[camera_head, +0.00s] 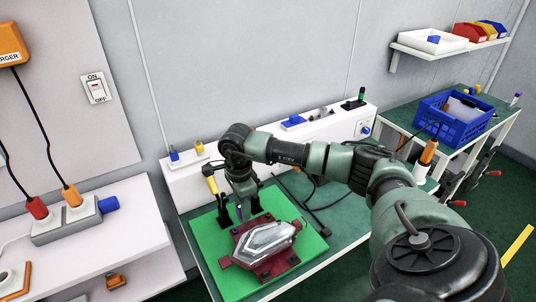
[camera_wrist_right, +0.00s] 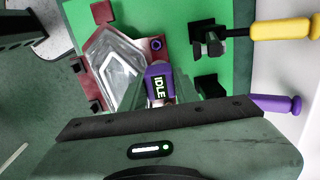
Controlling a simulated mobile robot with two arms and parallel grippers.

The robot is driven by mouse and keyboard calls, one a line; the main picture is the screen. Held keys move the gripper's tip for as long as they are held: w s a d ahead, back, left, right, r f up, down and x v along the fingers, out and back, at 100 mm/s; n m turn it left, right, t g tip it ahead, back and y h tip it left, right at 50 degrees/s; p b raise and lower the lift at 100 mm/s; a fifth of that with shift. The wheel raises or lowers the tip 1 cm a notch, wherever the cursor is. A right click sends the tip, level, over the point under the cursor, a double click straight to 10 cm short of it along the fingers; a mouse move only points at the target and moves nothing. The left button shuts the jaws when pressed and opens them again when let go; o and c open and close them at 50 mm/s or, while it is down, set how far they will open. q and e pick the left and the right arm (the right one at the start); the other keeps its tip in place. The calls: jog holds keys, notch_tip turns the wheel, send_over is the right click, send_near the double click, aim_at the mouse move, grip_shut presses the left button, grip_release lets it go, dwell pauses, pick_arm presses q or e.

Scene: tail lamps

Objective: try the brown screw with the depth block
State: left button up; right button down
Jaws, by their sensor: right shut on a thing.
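My right gripper (camera_head: 243,206) points down over the far side of the green mat, close to the lamp. The clear tail lamp (camera_head: 265,240) lies on the mat in a dark red holder (camera_head: 241,262). A purple ring (camera_wrist_right: 156,44) shows on the holder's corner, beside the held block and apart from it. I cannot make out a brown screw. My left gripper is not in view.
Black stands on the mat hold a yellow-handled tool (camera_wrist_right: 280,29) and a purple-handled tool (camera_wrist_right: 275,103), close beside my gripper. A white ledge (camera_head: 185,168) runs behind. A blue crate (camera_head: 455,118) stands on the far right bench. The near green mat (camera_head: 235,285) is bare.

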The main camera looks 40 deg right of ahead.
jog(key=shift+s+d+b, duration=0.35)
jog(key=shift+d, duration=1.05)
jog(key=shift+s+d+b, duration=0.3)
jog(key=shift+d, duration=1.1)
jog(key=shift+s+d+b, duration=0.35)
jog(key=shift+d, duration=1.05)
jog(key=shift+f+b, duration=1.3)
jog(key=shift+f, duration=0.2)
jog(key=shift+f, duration=0.1)
